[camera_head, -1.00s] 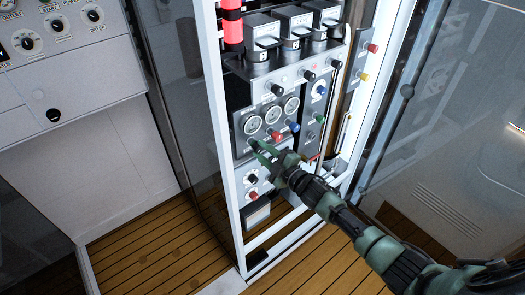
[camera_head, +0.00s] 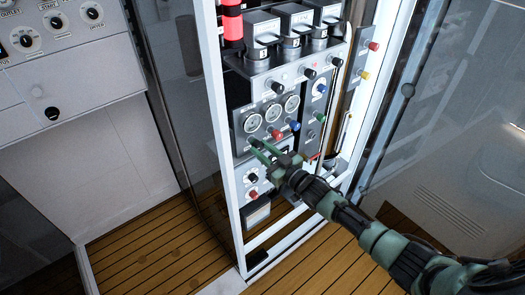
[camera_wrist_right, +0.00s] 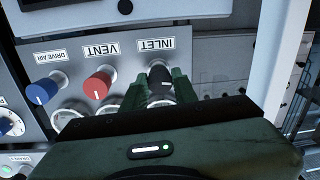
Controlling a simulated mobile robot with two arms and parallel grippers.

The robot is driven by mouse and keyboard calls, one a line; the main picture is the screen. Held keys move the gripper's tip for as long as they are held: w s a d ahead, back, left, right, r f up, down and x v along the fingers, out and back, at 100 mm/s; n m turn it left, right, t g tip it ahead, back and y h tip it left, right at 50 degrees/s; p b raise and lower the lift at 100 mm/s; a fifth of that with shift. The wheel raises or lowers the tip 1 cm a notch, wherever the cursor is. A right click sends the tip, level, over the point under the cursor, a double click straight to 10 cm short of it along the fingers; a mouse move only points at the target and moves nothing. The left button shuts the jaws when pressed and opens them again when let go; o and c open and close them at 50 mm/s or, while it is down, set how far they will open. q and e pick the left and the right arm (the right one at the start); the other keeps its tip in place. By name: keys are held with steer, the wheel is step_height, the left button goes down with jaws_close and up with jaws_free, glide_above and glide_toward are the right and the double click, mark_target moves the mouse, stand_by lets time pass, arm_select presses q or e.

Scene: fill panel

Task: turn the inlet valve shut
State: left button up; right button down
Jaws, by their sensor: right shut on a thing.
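The inlet valve is a dark knob (camera_wrist_right: 159,80) under the label INLET, which appears upside down in the right wrist view. My right gripper (camera_wrist_right: 160,88) is shut on this knob, with one green finger on each side of it. In the head view my right gripper (camera_head: 255,148) reaches the lower left of the gauge panel, and its fingers hide most of the knob. My left gripper is not in view.
Next to the inlet valve are the red VENT knob (camera_wrist_right: 97,86) and the blue DRIVE AIR knob (camera_wrist_right: 43,91). Below is a panel with another red knob (camera_head: 251,195). The white cabinet frame (camera_head: 226,170) stands close on the left.

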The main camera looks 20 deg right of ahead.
steer(key=m+b, duration=0.1)
steer(key=m, duration=0.3)
steer(key=shift+f+m, duration=0.15)
steer(key=shift+m, duration=0.25)
steer(key=m+b, duration=0.1)
steer(key=m, duration=0.2)
steer(key=shift+m, duration=0.4)
steer(key=m+b, duration=0.1)
steer(key=m, duration=0.1)
steer(key=m+b, duration=0.1)
steer(key=m, duration=0.1)
steer(key=shift+m+t+h, duration=0.3)
steer(key=shift+a+m+b, duration=0.1)
steer(key=shift+m+b, duration=0.6)
steer(key=shift+m, duration=0.9)
steer(key=c, duration=1.1)
jaws_free()
